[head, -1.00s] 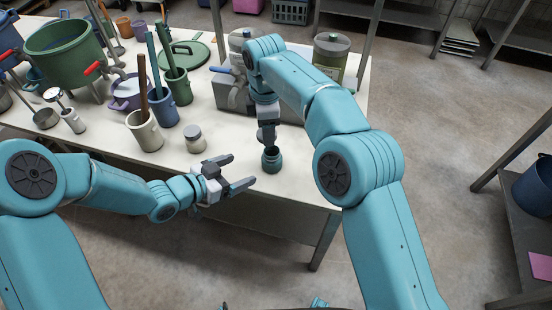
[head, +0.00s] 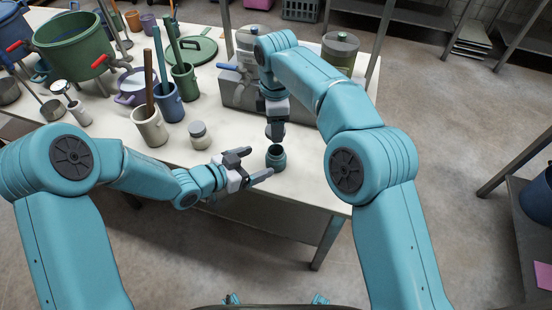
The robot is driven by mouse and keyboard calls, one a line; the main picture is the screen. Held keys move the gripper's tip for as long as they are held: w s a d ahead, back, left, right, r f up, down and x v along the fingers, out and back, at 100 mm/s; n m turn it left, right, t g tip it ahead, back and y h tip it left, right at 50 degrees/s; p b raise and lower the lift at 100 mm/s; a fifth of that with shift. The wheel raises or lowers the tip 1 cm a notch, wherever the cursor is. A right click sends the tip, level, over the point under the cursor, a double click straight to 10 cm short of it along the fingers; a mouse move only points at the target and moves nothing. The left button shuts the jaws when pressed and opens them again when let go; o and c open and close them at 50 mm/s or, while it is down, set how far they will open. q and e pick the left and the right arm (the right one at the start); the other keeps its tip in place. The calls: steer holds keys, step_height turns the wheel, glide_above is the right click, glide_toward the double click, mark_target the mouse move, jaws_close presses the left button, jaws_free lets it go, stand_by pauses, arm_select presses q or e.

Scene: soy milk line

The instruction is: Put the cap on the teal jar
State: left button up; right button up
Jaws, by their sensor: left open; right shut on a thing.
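The small teal jar (head: 276,158) stands upright near the front edge of the white table, with its dark mouth open at the top. My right gripper (head: 275,124) points down just above it, shut on a greyish cap (head: 275,132). The cap is over the jar's mouth and looks apart from it; the gripper partly hides it. My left gripper (head: 260,163) is open and empty just left of the jar. Its fingers point toward the jar, the nearer fingertip close to its lower left side. I cannot tell whether it touches.
A small lidded glass jar (head: 199,135) stands left of my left gripper. Behind it are a cream mug (head: 150,128), a blue mug (head: 170,103) and a green mug (head: 185,83) with sticks. A grey metal machine (head: 240,90) stands behind the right gripper. The right table corner is bare.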

arm_select(q)
steer(key=x, duration=0.8)
steer(key=shift+w+d+f, duration=0.15)
steer(key=shift+w, duration=0.05)
arm_select(e)
steer(key=shift+w+d+f, duration=0.1)
arm_select(q)
steer(key=c, duration=1.5)
arm_select(e)
glide_above(277, 146)
steer(key=s, duration=0.2)
steer(key=shift+w+f, duration=0.15)
steer(key=shift+f, duration=2.35)
steer(key=shift+f, duration=0.85)
steer(key=shift+f, duration=0.35)
steer(key=shift+f, duration=0.4)
